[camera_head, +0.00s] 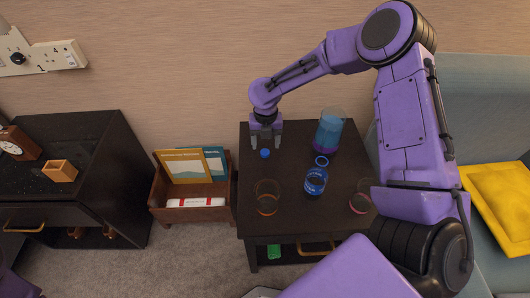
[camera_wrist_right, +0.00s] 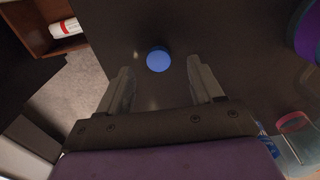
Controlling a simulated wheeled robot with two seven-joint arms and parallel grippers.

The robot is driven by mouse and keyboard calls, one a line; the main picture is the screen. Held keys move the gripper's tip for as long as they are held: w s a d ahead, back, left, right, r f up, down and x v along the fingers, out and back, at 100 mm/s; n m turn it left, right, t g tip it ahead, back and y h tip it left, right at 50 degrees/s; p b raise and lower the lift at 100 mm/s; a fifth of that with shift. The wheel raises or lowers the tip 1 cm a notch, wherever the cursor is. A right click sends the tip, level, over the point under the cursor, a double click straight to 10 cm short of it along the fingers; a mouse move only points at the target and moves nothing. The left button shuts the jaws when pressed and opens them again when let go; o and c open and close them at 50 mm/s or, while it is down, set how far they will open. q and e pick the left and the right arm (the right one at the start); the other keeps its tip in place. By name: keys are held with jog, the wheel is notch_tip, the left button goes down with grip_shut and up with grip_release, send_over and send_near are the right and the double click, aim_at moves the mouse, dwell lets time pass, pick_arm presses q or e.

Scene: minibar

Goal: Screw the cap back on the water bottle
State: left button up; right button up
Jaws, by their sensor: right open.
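The small round blue cap (camera_head: 265,153) lies on the dark table (camera_head: 259,229), near its back left. In the wrist view the cap (camera_wrist_right: 158,59) lies between and just beyond the fingertips. My right gripper (camera_head: 265,142) is open and empty, pointing down over the table beside the cap; its two fingers (camera_wrist_right: 158,72) are spread apart in the wrist view. The blue water bottle (camera_head: 316,182) stands on the table right of the cap, its ring-shaped top showing no cap. My left gripper is not in view.
A blue and purple pitcher (camera_head: 330,132) stands behind the bottle. One glass (camera_head: 267,198) stands left of the bottle, another glass (camera_head: 360,202) right of it, near my arm. A wooden rack (camera_head: 187,215) with magazines stands left of the table.

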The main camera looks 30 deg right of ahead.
aim_at(265, 152)
notch_tip(265, 152, down, 4)
jog(key=shift+a+r, duration=0.15)
jog(key=shift+r, duration=0.1)
jog(key=shift+s, duration=0.1)
jog(key=shift+c, duration=0.3)
jog(key=c, duration=1.1)
